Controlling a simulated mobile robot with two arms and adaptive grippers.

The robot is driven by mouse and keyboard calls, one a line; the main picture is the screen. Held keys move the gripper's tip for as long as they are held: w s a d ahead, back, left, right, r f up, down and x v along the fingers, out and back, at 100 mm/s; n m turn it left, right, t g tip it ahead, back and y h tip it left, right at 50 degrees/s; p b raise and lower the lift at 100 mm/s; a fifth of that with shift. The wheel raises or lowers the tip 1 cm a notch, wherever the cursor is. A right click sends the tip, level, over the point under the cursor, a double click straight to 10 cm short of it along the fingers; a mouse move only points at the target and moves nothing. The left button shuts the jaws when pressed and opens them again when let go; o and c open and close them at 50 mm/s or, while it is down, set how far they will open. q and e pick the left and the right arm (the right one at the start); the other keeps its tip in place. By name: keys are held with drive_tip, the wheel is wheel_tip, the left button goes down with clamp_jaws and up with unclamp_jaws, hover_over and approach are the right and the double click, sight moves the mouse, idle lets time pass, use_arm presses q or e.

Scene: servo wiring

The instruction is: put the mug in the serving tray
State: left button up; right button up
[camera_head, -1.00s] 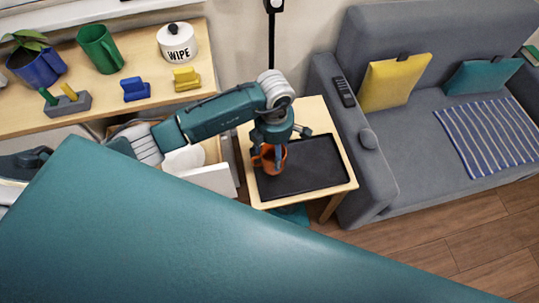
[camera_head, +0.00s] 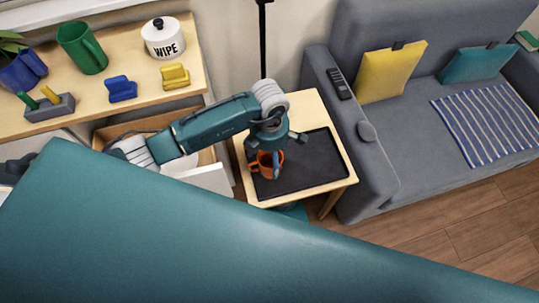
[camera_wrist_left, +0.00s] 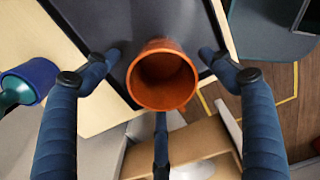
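An orange mug (camera_head: 264,165) stands upright at the left part of the black serving tray (camera_head: 310,165), within its rim, with its handle to the left. In the left wrist view the mug (camera_wrist_left: 162,75) shows its open top. My left gripper (camera_head: 273,153) is over the mug and partly hides it. Its fingers are spread around the mug, and in the left wrist view (camera_wrist_left: 159,72) gaps show between the side fingertips and the mug's wall. Whether the lower finger touches the mug is unclear. My right gripper is not in view.
The tray lies on a small wooden table (camera_head: 240,148) beside a grey sofa (camera_head: 395,170). A shelf at the left holds a green mug (camera_head: 82,48), a blue pot (camera_head: 24,70) and a white canister (camera_head: 164,38). The right part of the tray is clear.

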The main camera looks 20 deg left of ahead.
use_arm(q)
wheel_tip(320, 180, up, 13)
drive_tip(key=p, duration=0.9)
drive_tip(key=shift+f, duration=0.2)
